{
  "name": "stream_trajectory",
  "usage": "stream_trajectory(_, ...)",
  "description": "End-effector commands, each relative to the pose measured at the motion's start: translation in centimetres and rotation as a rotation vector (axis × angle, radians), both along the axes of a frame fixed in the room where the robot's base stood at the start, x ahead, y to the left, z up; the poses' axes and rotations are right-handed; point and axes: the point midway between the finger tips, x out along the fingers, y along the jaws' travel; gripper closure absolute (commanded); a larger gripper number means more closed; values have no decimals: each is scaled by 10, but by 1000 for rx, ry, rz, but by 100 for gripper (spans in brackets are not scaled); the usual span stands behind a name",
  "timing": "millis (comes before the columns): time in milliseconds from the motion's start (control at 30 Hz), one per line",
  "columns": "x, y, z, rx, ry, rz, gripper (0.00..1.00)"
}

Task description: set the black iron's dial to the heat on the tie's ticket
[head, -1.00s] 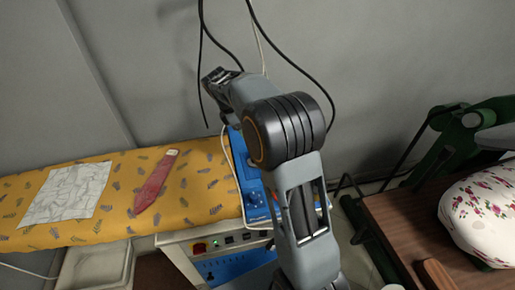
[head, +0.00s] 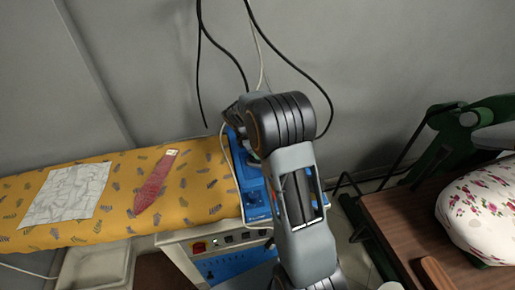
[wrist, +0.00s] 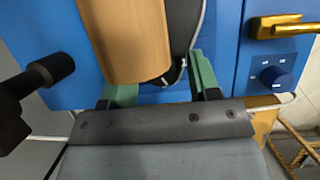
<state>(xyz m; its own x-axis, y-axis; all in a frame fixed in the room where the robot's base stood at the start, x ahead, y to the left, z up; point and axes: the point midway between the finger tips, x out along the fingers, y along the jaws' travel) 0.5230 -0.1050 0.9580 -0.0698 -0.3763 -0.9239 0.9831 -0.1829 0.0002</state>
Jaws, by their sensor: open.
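The red tie (head: 155,183) lies on the yellow ironing board, with a small pale ticket (head: 173,152) at its upper end; its marking is too small to read. In the wrist view, my gripper (wrist: 160,82) is open, its green fingers either side of a wooden handle (wrist: 125,40) above a dark body, apparently an iron. I cannot tell whether they touch it. A dark dial (wrist: 278,77) with small white marks sits on the blue panel to the right, below a brass-coloured part (wrist: 275,27). Its setting is unclear. In the head view, my arm hides the gripper and irons.
The blue stand (head: 252,190) is beside the yellow board (head: 120,200), which also holds a pale cloth (head: 68,195). A black knobbed part (wrist: 45,75) is left of my gripper. Cables (head: 295,65) hang above. A press with a floral pad (head: 485,212) stands right.

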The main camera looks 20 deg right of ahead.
Motion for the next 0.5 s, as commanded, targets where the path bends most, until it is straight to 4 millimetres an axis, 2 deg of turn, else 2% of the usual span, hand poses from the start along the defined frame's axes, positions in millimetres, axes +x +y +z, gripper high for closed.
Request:
stream_trajectory(167,0,0,0,0,0,0,44)
stream_trajectory(500,0,0,0,0,1,-1,76)
